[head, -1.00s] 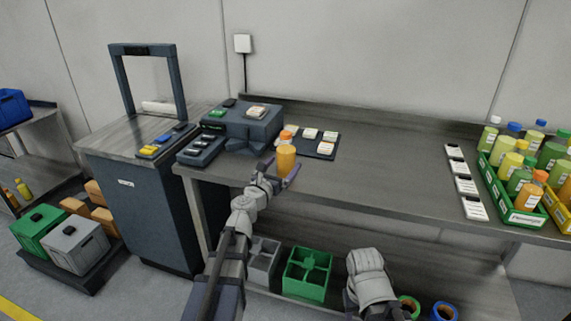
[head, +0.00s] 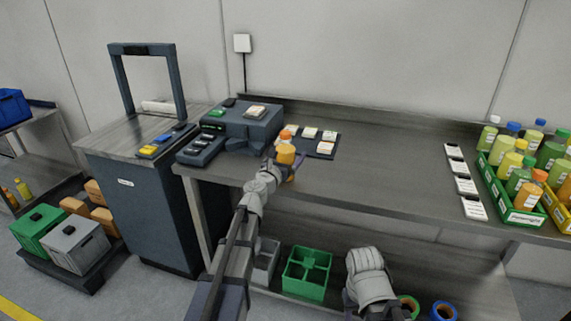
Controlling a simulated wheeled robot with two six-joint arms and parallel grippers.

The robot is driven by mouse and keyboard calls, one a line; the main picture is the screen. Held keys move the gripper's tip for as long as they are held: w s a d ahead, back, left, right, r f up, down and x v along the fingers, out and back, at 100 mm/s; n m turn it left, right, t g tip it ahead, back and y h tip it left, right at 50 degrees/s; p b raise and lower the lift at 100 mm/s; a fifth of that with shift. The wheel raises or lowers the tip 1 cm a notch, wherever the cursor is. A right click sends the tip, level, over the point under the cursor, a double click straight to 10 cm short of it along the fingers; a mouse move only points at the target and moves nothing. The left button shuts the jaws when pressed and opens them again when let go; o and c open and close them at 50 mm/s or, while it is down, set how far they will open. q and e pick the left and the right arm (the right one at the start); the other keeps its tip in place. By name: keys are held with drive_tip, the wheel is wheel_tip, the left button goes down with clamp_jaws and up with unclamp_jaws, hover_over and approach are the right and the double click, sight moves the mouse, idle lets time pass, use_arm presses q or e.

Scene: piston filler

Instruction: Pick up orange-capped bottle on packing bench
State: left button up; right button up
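The orange bottle (head: 286,151) with an orange cap (head: 286,135) stands upright near the front left of the packing bench (head: 390,185), by the dark device. My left gripper (head: 283,166) is at the bottle, reaching in from the front, with its fingers low around the bottle's sides. The gripper hides the lower part of the bottle. I cannot tell whether the fingers press on it or leave a gap. A grey part of my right arm shows low in the middle; its fingers are not visible.
A dark device (head: 240,125) stands left of the bottle. A dark mat (head: 323,149) with several small pale packs lies just behind it. A green crate (head: 520,216) of bottles and several white cards (head: 465,185) are at the right. The bench's middle is clear.

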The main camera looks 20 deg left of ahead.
use_arm(q)
clamp_jaws()
idle(0.6)
